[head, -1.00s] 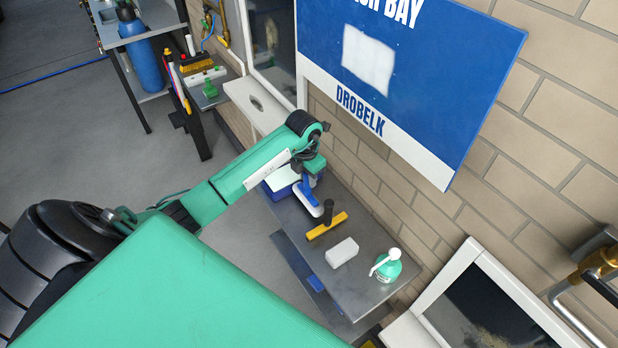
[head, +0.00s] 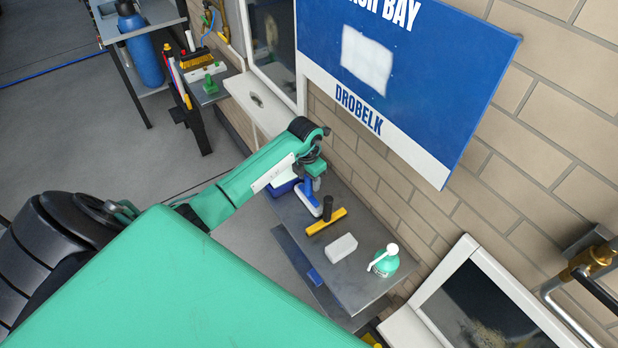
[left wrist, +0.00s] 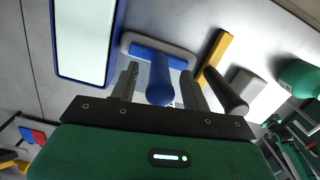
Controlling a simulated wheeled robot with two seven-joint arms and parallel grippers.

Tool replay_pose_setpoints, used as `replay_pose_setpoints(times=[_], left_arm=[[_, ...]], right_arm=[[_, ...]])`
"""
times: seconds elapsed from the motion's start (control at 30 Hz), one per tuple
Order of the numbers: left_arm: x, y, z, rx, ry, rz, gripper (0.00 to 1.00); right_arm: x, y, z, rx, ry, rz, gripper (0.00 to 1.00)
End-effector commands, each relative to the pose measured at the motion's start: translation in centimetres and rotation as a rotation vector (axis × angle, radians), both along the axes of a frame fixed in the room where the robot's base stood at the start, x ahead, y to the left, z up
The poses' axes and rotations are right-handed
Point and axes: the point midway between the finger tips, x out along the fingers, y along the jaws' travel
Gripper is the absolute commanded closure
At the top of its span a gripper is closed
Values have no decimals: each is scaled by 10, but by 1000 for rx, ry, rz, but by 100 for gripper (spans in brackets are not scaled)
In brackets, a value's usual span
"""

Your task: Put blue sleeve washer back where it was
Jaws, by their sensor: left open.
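The blue sleeve washer has a blue handle and T-bar with a pale sleeve. In the head view, the washer (head: 309,201) is on the grey bench beside the blue-and-white box, below my left gripper (head: 314,175). In the left wrist view, the blue handle (left wrist: 160,82) stands toward the camera between the parted fingers of my left gripper (left wrist: 158,78). There are gaps on both sides, so the gripper is open around or just above the handle; the exact depth is unclear. My right gripper is in neither view.
The box (left wrist: 85,40) is close left of the washer in the wrist view. A yellow bar tool with a black handle (head: 326,222), a white block (head: 341,249) and a green spray bottle (head: 386,262) stand along the bench (head: 357,287). A brick wall runs behind.

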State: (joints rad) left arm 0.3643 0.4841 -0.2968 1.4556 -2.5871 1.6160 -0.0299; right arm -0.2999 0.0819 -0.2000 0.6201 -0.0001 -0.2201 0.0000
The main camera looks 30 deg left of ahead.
Motion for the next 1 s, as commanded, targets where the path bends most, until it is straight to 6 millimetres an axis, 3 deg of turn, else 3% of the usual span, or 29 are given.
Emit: replay_pose_setpoints(times=[0.17, 0.53, 1.0], left_arm=[[0, 2, 14, 2, -5, -1, 53], [-4, 2, 69, 2, -2, -1, 53], [-5, 1, 76, 0, 0, 0, 53]], right_arm=[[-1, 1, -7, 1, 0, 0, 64], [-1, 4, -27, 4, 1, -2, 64], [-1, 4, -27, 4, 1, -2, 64]])
